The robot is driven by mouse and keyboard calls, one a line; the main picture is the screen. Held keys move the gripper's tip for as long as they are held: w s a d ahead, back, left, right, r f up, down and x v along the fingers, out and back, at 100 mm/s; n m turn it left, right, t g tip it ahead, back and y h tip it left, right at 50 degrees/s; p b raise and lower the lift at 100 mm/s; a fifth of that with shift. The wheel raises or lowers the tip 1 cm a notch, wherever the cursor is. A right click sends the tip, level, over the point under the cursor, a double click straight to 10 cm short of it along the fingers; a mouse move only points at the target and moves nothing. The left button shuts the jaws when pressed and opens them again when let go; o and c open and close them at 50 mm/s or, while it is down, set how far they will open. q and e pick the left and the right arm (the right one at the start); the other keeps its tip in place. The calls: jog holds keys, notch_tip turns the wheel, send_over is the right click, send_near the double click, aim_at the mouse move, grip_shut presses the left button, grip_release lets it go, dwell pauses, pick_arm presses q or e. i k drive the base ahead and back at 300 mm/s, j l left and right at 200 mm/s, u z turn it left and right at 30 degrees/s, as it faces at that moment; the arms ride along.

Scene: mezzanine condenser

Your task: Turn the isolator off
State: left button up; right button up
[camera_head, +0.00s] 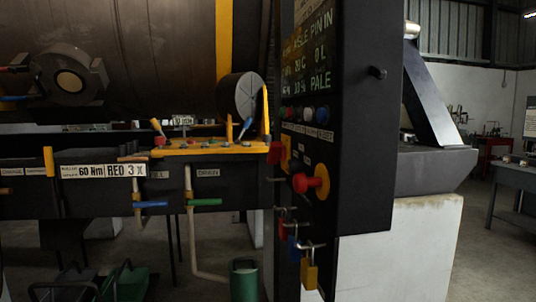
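A dark control cabinet (365,150) stands right of centre, its front face seen at a steep angle. On that face is a red rotary handle (309,183) on a yellow plate (323,182), which looks like the isolator. Its knob points out to the left, and I cannot read whether it stands at on or off. Above it, a second red knob (275,153) sits by another yellow plate (286,150). Red (282,228), blue (293,248) and yellow (309,275) padlocks hang below the isolator. Neither of my grippers is in view.
A yellow-topped bench (205,147) with small coloured items and pipes with blue (152,205) and green (204,202) handles stand left of the cabinet. A green bin (243,280) is on the floor below. A large dark tank (150,50) fills the upper left. A table (515,175) is far right.

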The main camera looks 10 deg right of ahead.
aim_at(274, 153)
jog(key=i+j, duration=0.15)
jog(key=j, duration=0.15)
jog(key=i+j, duration=0.2)
jog(key=j, duration=0.15)
jog(key=i+j, duration=0.15)
jog(key=j, duration=0.15)
jog(key=i+j, duration=0.2)
jog(key=j, duration=0.15)
jog(key=l+z, duration=0.05)
